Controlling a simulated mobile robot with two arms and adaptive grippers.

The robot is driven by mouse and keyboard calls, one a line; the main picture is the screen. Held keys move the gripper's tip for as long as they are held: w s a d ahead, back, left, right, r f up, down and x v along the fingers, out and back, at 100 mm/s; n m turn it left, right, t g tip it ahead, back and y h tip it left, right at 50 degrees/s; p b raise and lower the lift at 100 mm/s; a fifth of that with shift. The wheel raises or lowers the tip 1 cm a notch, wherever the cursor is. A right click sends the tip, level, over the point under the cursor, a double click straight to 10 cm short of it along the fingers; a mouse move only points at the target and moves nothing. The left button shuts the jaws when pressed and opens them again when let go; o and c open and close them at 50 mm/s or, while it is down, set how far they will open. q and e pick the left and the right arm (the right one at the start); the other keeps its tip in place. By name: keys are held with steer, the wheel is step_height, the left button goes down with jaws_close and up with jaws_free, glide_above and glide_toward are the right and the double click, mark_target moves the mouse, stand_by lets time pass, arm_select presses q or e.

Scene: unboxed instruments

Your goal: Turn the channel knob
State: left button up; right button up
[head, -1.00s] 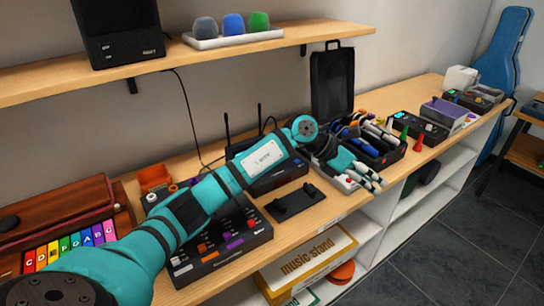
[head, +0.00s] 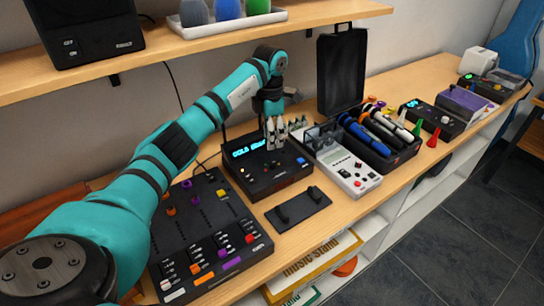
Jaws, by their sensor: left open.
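A black receiver box (head: 268,186) with a lit blue text display (head: 248,149) sits on the wooden bench at the middle. Its front carries small controls, including a blue button (head: 301,161) at its right end. Which control is the channel knob is too small to tell. My left gripper (head: 274,148) hangs fingers down over the front of this box, just right of the display text. Its fingers are apart with nothing seen between them. They hide part of the panel, and whether they touch a control cannot be told. My right gripper is out of view.
A black mixer (head: 205,235) with coloured knobs and faders stands left of the box. A dark flat bracket (head: 298,209) lies in front. A grey-white device (head: 344,164) and an open black case (head: 383,158) of microphones stand right. A shelf (head: 300,22) overhangs behind.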

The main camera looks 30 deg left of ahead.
mark_target(273, 162)
arm_select(q)
steer(key=f, duration=0.1)
steer(key=f+p, duration=0.1)
steer(key=f, duration=0.3)
steer(key=shift+s+d+f, duration=0.1)
steer(key=shift+d+f, duration=0.1)
steer(key=shift+d, duration=0.05)
step_height(273, 162, down, 2)
steer(key=shift+f+p, duration=0.2)
steer(key=shift+p, duration=0.2)
steer(key=shift+f, duration=0.7)
steer(key=c, duration=0.4)
jaws_close()
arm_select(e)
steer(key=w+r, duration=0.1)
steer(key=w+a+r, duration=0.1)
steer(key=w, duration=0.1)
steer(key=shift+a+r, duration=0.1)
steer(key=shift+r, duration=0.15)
